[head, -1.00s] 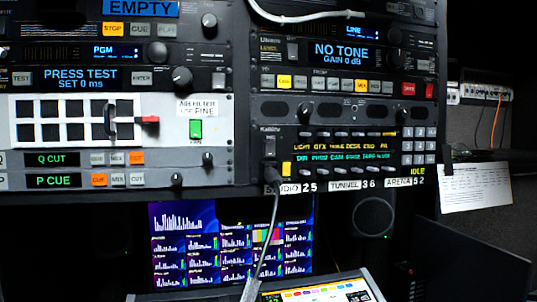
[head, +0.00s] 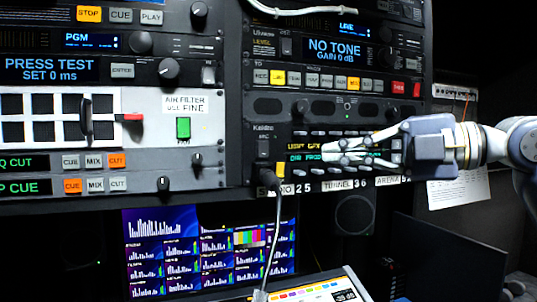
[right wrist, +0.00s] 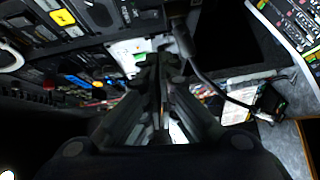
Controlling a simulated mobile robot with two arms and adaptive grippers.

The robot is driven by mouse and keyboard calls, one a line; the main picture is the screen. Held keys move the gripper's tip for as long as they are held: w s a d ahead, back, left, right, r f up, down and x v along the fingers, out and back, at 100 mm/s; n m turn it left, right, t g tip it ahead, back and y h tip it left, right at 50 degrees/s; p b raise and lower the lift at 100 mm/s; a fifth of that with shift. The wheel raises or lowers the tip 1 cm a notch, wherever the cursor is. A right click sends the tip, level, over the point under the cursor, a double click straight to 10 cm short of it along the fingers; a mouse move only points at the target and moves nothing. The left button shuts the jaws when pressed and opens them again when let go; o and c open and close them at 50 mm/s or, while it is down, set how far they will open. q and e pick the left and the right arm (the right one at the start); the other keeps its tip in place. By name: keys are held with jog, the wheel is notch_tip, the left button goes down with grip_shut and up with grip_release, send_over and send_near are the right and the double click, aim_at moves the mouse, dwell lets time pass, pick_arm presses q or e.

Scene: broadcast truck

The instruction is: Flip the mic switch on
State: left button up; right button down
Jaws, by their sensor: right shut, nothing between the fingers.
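The intercom panel (head: 258,190) is in the lower right part of the rack in the head view. A small black mic switch (head: 263,147) sits at its left end, above a plug with a grey cable. The picture is too small to tell the switch's position. My right gripper (head: 328,150) is shut and empty, in front of the panel's display and button rows, to the right of the switch. It hides part of the display. In the right wrist view its closed fingers (right wrist: 162,70) point toward the rack. My left gripper is not in view.
The grey cable (head: 275,235) hangs from the plug (head: 267,178) past the monitor (head: 205,250). It also shows in the right wrist view (right wrist: 212,85). A tablet-like screen (head: 318,288) stands below.

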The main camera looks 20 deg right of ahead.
aim_at(263, 149)
jog(key=shift+s+d+r, duration=0.1)
jog(key=shift+r, duration=0.05)
jog(key=p+x, duration=0.2)
jog(key=x, duration=0.2)
jog(key=w+d+p+x, duration=0.1)
jog(key=p+x, duration=0.1)
jog(key=x, duration=0.2)
jog(key=w+d+p+x, duration=0.1)
jog(key=p+x, duration=0.1)
jog(key=x, duration=0.3)
jog(key=shift+d+p, duration=0.1)
jog(key=shift+p, duration=0.25)
